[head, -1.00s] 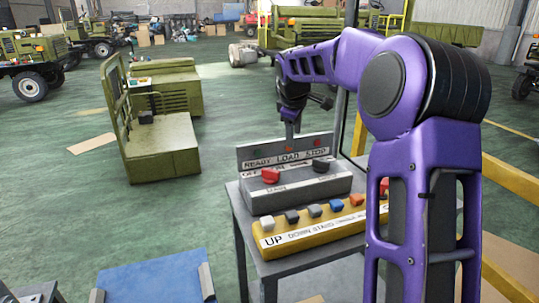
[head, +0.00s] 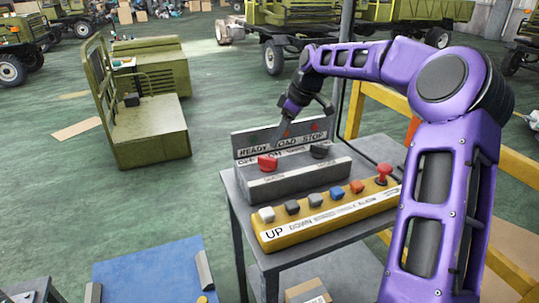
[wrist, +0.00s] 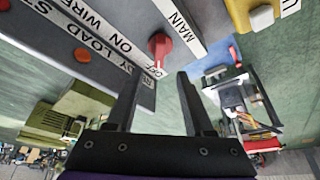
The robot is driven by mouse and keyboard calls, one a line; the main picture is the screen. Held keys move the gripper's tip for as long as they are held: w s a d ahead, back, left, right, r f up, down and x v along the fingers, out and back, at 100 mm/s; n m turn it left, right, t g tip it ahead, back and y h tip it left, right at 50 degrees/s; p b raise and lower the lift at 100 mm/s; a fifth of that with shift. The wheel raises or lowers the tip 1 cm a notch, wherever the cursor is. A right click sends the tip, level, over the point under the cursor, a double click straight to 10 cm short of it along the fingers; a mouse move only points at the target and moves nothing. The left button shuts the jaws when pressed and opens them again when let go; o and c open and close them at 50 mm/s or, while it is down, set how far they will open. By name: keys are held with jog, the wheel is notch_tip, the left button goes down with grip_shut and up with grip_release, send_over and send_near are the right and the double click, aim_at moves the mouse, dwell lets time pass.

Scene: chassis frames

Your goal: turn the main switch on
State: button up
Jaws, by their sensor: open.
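The main switch is a red rotary knob (head: 267,162) at the left of the grey control box (head: 295,181). In the wrist view the red knob (wrist: 160,46) sits between a "MAIN" label and an "OFF / ON" strip. Its narrow end appears to point toward "OFF". My gripper (head: 277,142) is above and behind the knob in the head view, near the upright sign panel. In the wrist view my gripper (wrist: 160,77) is open and empty. Its two fingers are spread either side of the knob's line, with the knob beyond the tips, apparently untouched.
A dark knob (head: 319,150) sits right of the red one. A yellow button box (head: 325,218) with several coloured buttons and a red mushroom button (head: 384,171) lies in front. The "READY LOAD STOP" panel (head: 243,146) stands behind. Yellow rails (head: 355,120) border the table's right side.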

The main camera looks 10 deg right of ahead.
aim_at(268, 158)
jog(key=x, duration=0.8)
grip_shut()
